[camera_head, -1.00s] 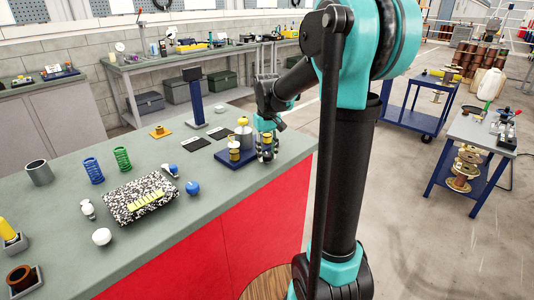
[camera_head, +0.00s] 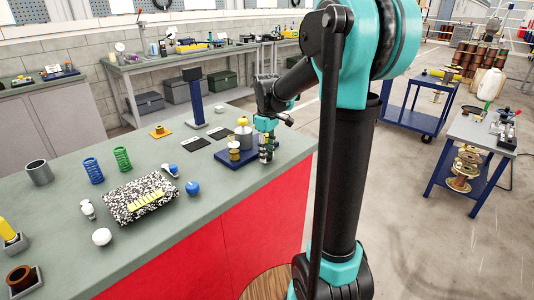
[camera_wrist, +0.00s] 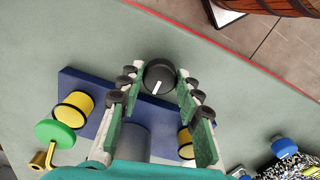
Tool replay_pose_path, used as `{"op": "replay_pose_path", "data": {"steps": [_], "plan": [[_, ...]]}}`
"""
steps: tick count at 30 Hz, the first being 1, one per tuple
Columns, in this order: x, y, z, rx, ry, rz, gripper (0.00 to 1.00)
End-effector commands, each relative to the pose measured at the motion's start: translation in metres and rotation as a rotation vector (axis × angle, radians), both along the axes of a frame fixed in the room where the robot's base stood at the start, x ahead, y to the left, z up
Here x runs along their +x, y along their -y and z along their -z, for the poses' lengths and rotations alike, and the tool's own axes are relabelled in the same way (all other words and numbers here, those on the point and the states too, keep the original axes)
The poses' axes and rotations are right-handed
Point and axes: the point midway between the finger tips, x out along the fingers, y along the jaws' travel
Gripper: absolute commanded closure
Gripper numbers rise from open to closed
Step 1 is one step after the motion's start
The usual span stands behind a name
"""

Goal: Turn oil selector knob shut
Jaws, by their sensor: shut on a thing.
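The oil selector knob, a round black knob (camera_wrist: 160,69) with a white pointer line, is near the top middle of the wrist view. The white line slants slightly in the wrist view. In the head view my gripper (camera_head: 266,150) is at the plate's right end, and its fingers hide the knob.
The plate also carries yellow-and-black fittings (camera_wrist: 73,112) and a grey cylinder (camera_wrist: 135,141). A green handwheel (camera_wrist: 55,132) on a brass stem is beside them. A speckled block (camera_head: 125,205), springs (camera_head: 122,159) and a blue ball (camera_head: 192,188) lie on the bench further left.

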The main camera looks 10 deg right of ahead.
Motion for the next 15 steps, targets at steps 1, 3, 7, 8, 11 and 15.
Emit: {"op": "replay_pose_path", "data": {"steps": [1, 3, 7, 8, 11, 15], "plan": [[0.0009, -0.0002, -0.0005, 0.001, 0.002, -0.004, 0.95], [0.0011, -0.0002, -0.0006, 0.001, 0.002, -0.007, 0.95], [0.0011, -0.0002, -0.0006, 0.001, 0.002, -0.008, 0.95], [0.0011, -0.0002, -0.0006, 0.001, 0.002, -0.008, 0.95], [0.0011, -0.0003, -0.0006, 0.001, 0.002, -0.007, 0.95], [0.0011, -0.0002, -0.0005, 0.001, 0.002, -0.007, 0.55]]}}
